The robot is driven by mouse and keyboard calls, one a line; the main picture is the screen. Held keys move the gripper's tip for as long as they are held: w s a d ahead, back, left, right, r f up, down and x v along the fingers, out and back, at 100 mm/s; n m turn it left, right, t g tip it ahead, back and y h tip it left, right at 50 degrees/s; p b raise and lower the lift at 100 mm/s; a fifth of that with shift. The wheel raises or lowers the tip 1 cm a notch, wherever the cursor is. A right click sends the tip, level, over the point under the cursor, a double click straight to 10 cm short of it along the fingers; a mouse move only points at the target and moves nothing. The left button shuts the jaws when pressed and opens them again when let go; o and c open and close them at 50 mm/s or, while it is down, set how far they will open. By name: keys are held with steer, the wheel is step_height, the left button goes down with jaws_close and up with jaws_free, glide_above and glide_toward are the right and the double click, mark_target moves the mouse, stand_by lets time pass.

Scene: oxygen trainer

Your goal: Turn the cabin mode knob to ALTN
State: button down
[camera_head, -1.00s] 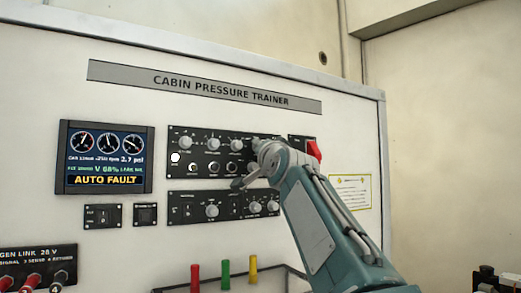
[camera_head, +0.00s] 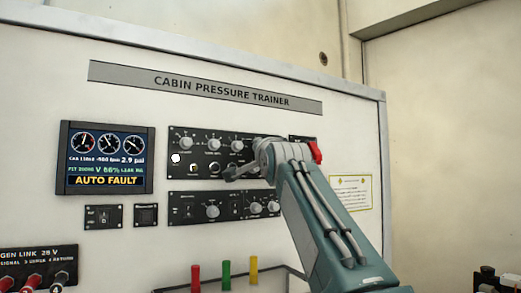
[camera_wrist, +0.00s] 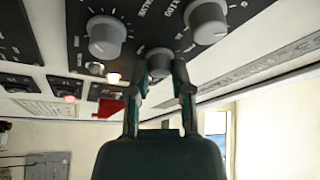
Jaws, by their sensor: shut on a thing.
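My gripper (camera_wrist: 160,72) has its two fingers on either side of a small grey knob (camera_wrist: 160,56) on the dark upper control panel (camera_head: 178,146), in the wrist view. It is shut on that knob. The label and pointer of the held knob are hidden, so I cannot read its setting or confirm that it is the cabin mode knob.
Two larger grey knobs (camera_wrist: 106,38) (camera_wrist: 206,20) flank the fingers. A red switch cover (camera_head: 315,152) is close to my wrist. A lower knob panel (camera_head: 178,198) and a display reading AUTO FAULT (camera_head: 107,157) are nearby. Coloured handles (camera_head: 226,275) stand below.

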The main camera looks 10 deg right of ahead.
steer(key=shift+f, duration=0.15)
steer(key=c, duration=0.5)
jaws_free()
steer(key=v, duration=1.2)
